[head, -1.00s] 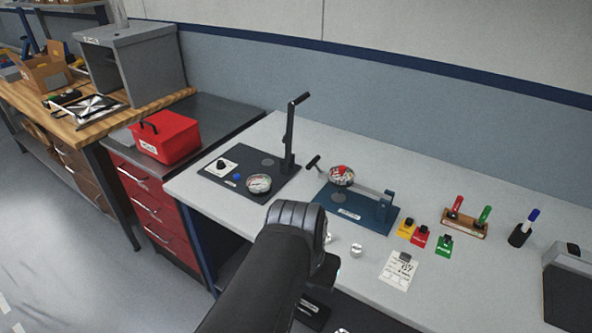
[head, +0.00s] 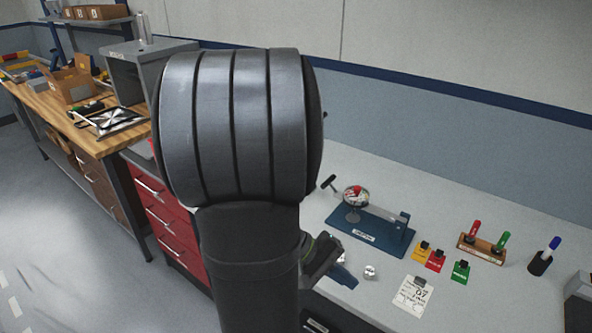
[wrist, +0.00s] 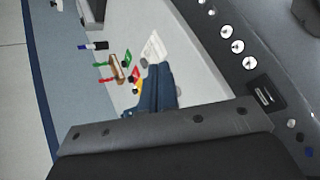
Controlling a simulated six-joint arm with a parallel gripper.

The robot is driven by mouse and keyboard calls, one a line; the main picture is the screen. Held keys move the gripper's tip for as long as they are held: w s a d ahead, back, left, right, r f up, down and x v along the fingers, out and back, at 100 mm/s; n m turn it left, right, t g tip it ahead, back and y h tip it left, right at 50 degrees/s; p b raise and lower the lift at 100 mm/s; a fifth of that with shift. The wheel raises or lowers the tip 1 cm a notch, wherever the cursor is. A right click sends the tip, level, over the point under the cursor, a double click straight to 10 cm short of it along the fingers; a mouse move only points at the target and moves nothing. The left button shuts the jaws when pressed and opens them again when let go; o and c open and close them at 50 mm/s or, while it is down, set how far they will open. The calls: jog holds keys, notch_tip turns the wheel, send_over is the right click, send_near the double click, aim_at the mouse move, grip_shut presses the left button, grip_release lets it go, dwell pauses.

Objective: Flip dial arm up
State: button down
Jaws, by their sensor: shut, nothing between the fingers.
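A dial gauge (head: 356,197) with a red and white face stands on a blue base (head: 372,240) on the grey bench. A short black-handled lever (head: 328,183) sticks out at the gauge's left, tilted. A flat grey bar runs from the gauge to a blue post (head: 401,222) at the right. My gripper (head: 343,276) is in front of the blue base, partly hidden by my arm. Its blue fingers (wrist: 158,70) show in the wrist view, shut and empty.
Yellow, red and green tags (head: 435,261), a white card (head: 412,295) and a small clear knob (head: 370,271) lie right of my gripper. A wooden pen stand (head: 482,248) and black pen cup (head: 540,262) stand beyond. A red drawer cabinet (head: 170,215) is left.

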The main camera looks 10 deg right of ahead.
jog(key=w+a+f+n+t+h, duration=0.1)
jog(key=w+a+n+t+h, duration=0.25)
jog(key=w+n, duration=0.2)
jog(key=w+a+f+n+t+h, duration=0.2)
jog(key=w+n+t+h, duration=0.15)
jog(key=w, duration=0.35)
jog(key=w+a+f+n+t+y, duration=0.3)
jog(key=w+a+f+n+t, duration=0.2)
jog(key=w+a+n+t, duration=0.2)
jog(key=a+n+t, duration=0.2)
jog(key=a, duration=0.2)
jog(key=shift+w+n+t, duration=0.3)
jog(key=shift+n, duration=0.1)
jog(key=shift+d+y, duration=0.1)
jog(key=shift+y, duration=0.2)
jog(key=x, duration=1.9)
jog(key=shift+w+d+r, duration=0.15)
jog(key=shift+w+d, duration=0.1)
jog(key=shift+d, duration=0.05)
jog(key=shift+s+d+r, duration=0.15)
jog(key=shift+d+r, duration=0.15)
jog(key=shift+r, duration=0.2)
jog(key=shift+s+d+r, duration=0.1)
jog(key=shift+d+r, duration=0.25)
jog(key=shift+r, duration=0.15)
jog(key=shift+s+d+r, duration=0.2)
jog(key=shift+d+r, duration=0.2)
jog(key=shift+r, duration=0.25)
